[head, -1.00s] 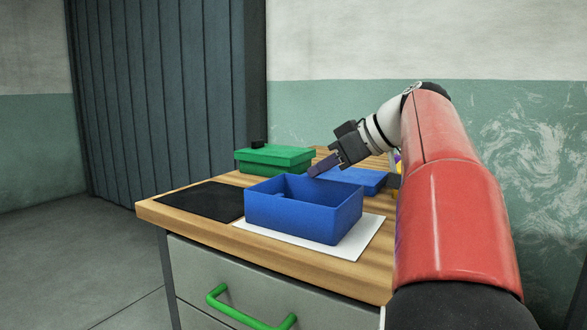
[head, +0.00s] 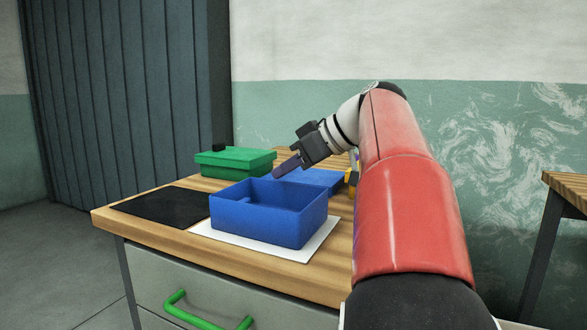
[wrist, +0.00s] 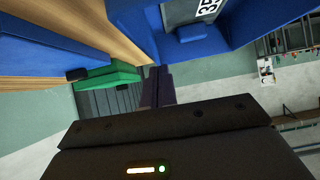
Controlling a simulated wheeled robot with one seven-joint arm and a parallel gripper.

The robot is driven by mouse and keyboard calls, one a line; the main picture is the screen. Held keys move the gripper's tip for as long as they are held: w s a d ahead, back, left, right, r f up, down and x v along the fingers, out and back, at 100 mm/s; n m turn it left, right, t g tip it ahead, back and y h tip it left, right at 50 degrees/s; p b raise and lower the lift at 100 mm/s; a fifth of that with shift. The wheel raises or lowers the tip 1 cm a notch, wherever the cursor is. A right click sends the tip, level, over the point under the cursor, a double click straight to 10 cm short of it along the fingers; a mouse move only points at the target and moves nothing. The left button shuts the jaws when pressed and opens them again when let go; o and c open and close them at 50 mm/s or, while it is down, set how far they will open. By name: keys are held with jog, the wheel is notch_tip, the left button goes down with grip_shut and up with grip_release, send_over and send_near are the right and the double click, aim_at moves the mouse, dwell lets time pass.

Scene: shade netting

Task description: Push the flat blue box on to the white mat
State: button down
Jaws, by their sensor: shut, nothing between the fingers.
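A flat blue box (head: 322,178) lies on the wooden table behind an open blue box, partly hidden by the open box and my arm. The open blue box (head: 265,222) stands on the white mat (head: 313,248) and covers much of it. My gripper (head: 286,167) is shut and empty, tilted down to the left over the back of the open box. Whether it touches a box I cannot tell. In the wrist view the dark purple fingers (wrist: 158,84) are together, close to a blue open box wall (wrist: 133,27), with another blue surface at left.
A green box (head: 235,164) with a small black thing on it stands at the back left. A black mat (head: 165,207) lies at the table's left. Yellow things show beside my arm. Another table (head: 566,190) stands at far right.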

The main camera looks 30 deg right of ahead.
jog(key=s+d, duration=0.2)
jog(key=s, duration=0.1)
jog(key=s+d, duration=0.2)
jog(key=s, duration=0.1)
jog(key=s+d, duration=0.2)
jog(key=s, duration=0.1)
jog(key=shift+s+d+r, duration=0.15)
jog(key=shift+s+d, duration=0.15)
jog(key=shift+s, duration=0.25)
